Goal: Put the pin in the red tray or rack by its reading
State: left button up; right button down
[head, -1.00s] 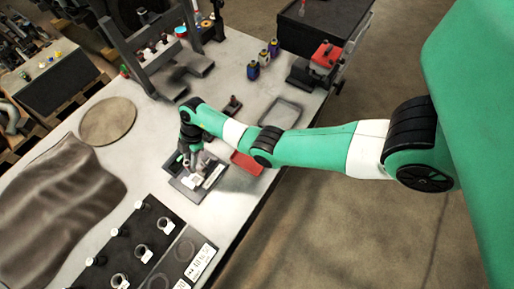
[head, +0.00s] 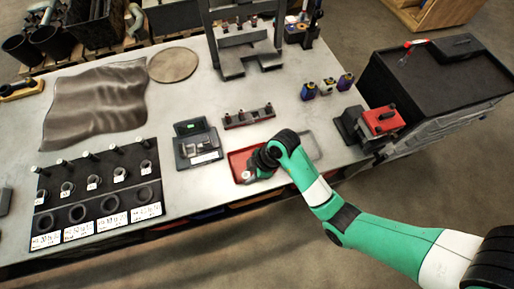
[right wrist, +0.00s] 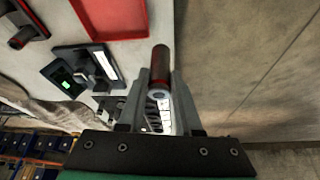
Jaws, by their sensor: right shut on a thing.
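In the right wrist view my right gripper (right wrist: 163,92) is shut on the pin (right wrist: 160,70), a dark metal cylinder with a reddish tint and a pale round end. The red tray (head: 236,159) lies near the bench's front edge. In the head view my right gripper (head: 252,173) is over the tray and hides part of it. In the wrist view the tray (right wrist: 112,22) lies up and left of the pin. The gauge (head: 182,153) with its green display stands left of the tray. The small dark rack (head: 235,122) with several upright pins is behind it. My left gripper is out of view.
A grey tray (head: 314,146) lies just right of the red one. Small bottles (head: 326,88) and a red-topped block (head: 380,120) stand further right. A black board (head: 95,185) with rings and labelled cards covers the left front. A press frame (head: 245,60) stands at the back.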

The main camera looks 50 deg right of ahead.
jog(key=w+d+f+b, duration=0.1)
jog(key=d+f+b, duration=0.1)
jog(key=d+f, duration=0.2)
jog(key=w+d+f+b, duration=0.2)
jog(key=d+f, duration=0.2)
jog(key=d, duration=0.1)
jog(key=w+d+f+b, duration=0.2)
jog(key=d+f+b, duration=0.1)
jog(key=d+f, duration=0.1)
jog(key=shift+w+d+f, duration=0.1)
jog(key=shift+d+f, duration=0.05)
jog(key=shift+f, duration=0.3)
jog(key=shift+f, duration=0.2)
jog(key=c, duration=0.6)
grip_release()
jog(key=shift+r, duration=0.15)
